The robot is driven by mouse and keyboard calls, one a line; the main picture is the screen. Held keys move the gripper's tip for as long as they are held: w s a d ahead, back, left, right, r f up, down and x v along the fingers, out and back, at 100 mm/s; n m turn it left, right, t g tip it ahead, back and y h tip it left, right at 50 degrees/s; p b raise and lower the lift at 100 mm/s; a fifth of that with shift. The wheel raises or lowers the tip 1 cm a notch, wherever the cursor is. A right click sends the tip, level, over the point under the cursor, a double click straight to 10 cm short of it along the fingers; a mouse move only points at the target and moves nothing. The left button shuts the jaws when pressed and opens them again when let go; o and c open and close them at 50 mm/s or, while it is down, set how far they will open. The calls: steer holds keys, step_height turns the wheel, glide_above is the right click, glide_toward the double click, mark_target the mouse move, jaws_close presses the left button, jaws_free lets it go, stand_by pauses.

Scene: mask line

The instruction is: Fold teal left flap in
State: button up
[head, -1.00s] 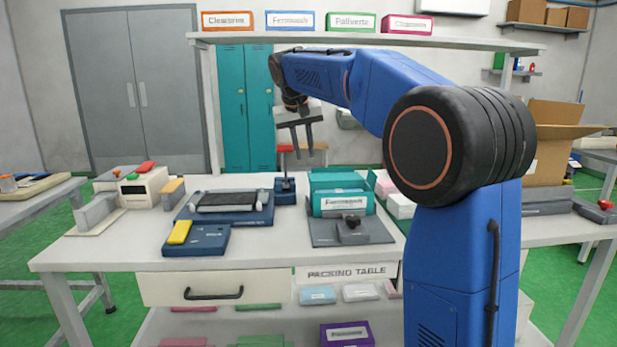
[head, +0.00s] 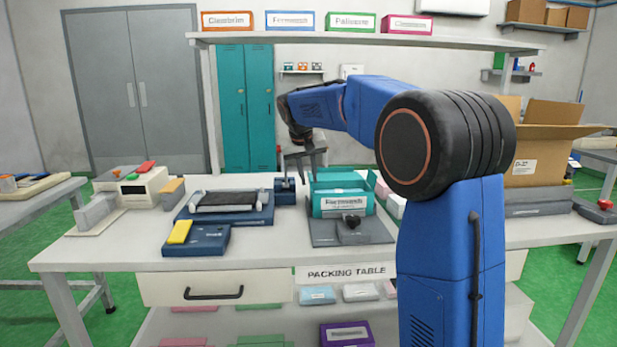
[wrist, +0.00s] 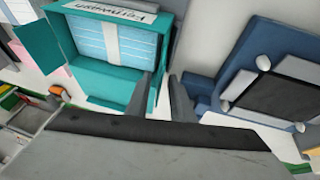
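The teal box (head: 343,199) stands in the dark grey fixture (head: 352,232) on the packing table, its label panel facing front. In the wrist view the box (wrist: 105,75) is open at the top and shows pale blue contents with a white band. One teal flap (wrist: 40,55) sticks out at the far side from my fingers, at picture left. A narrow teal strip (wrist: 155,97) beside my fingers seems to be the left flap, partly hidden by a finger.
A dark blue device with a black pad (head: 227,206) stands left of the box, close to my fingers in the wrist view (wrist: 275,85). A small dark blue stand (head: 285,188) is just left of the box. An open cardboard box (head: 540,150) is at right.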

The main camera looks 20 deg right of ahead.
steer(key=shift+c, duration=0.7)
jaws_close()
steer(key=shift+d, duration=0.1)
steer(key=shift+s+d+r+y, duration=0.15)
steer(key=shift+d+y, duration=0.1)
steer(key=shift+y, duration=0.45)
steer(key=y, duration=0.1)
steer(key=d+t+y, duration=0.1)
steer(key=m+y, duration=0.1)
steer(key=shift+s+d+y, duration=0.2)
steer(key=shift+d+y, duration=0.1)
steer(key=shift+y, duration=0.1)
steer(key=y, duration=0.1)
steer(key=d+t+y, duration=0.1)
steer(key=f+m+t+y, duration=0.1)
steer(key=y, duration=0.1)
steer(key=shift+s+d+f, duration=0.1)
steer(key=shift+s+d, duration=0.1)
steer(key=shift+d, duration=0.05)
steer(key=shift+s+d+f+m+t+y, duration=0.1)
steer(key=shift+d+f+m+t+y, duration=0.2)
steer(key=shift+y, duration=0.45)
steer(key=shift+d+f+m+t+y, duration=0.1)
steer(key=shift+f+m+t+y, duration=0.1)
steer(key=shift+t+y, duration=0.4)
steer(key=shift+y, duration=0.25)
